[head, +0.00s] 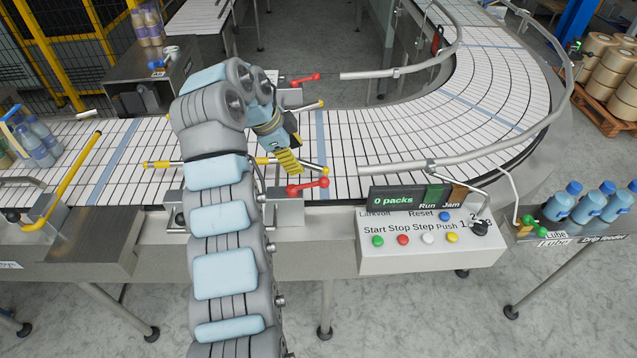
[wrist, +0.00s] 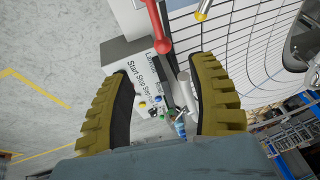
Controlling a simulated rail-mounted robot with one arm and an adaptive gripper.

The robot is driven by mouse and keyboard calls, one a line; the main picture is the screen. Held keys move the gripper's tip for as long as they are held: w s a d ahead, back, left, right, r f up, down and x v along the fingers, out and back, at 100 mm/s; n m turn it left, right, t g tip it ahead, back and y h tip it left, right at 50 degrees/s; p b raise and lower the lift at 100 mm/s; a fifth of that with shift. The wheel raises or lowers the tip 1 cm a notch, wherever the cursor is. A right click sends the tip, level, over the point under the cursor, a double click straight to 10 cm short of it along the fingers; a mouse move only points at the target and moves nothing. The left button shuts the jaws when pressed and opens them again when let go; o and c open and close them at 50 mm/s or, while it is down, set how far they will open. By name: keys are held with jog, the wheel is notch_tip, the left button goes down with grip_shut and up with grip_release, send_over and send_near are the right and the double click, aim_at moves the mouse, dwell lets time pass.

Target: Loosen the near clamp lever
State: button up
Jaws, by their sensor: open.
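The near clamp lever (head: 308,186) is a red bar with ball ends on a grey block at the conveyor's near edge, pointing right. In the wrist view the red lever (wrist: 158,28) shows at the top, beyond the fingertips. My gripper (head: 290,163) hangs just above and slightly left of the lever in the head view. Its two ribbed yellow fingers (wrist: 165,85) are spread apart with nothing between them. I see no contact with the lever. The far clamp lever (head: 305,79), also red, sits across the belt.
A control box (head: 430,250) with coloured buttons stands right of the near lever. Curved guide rails (head: 430,165) run above the white conveyor (head: 480,90). A yellow-tipped rod (head: 165,165) lies across the belt behind my arm. Blue bottles (head: 590,205) stand at the right.

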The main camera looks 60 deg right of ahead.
aim_at(317, 183)
jog(key=p+x, duration=0.3)
jog(key=x, duration=1.1)
jog(key=shift+f, duration=0.15)
grip_shut()
